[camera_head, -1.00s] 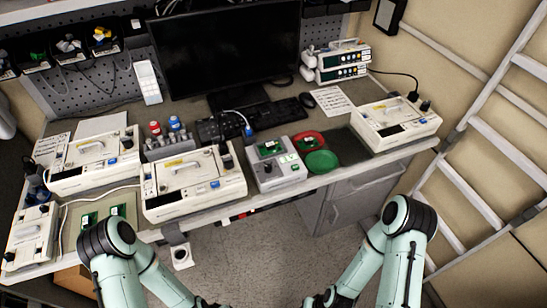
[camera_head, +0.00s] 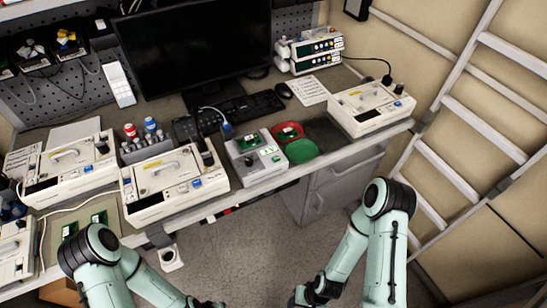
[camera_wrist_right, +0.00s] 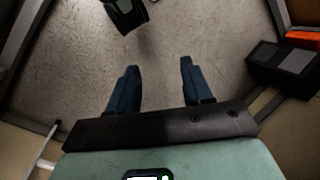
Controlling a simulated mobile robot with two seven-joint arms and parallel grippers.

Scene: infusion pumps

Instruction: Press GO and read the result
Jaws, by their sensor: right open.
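A grey test unit (camera_head: 262,170) stands at the front edge of the bench, with a green circuit board (camera_head: 247,143) on top. A small panel with green lit markings (camera_head: 270,152) is on its right side; its text is too small to read, and I cannot tell which part is GO. My right gripper shows in the right wrist view (camera_wrist_right: 155,88), open and empty over the floor. In the head view my right arm hangs in front of the bench, well short of the unit. My left arm is at the lower left, with its gripper mostly cut off.
A red dish (camera_head: 289,131) and a green dish (camera_head: 302,151) sit right of the unit. White pumps (camera_head: 175,184) stand to its left, another pump (camera_head: 371,108) to its right. A keyboard (camera_head: 250,107) and monitor (camera_head: 195,48) are behind. A ladder (camera_head: 470,115) leans at right.

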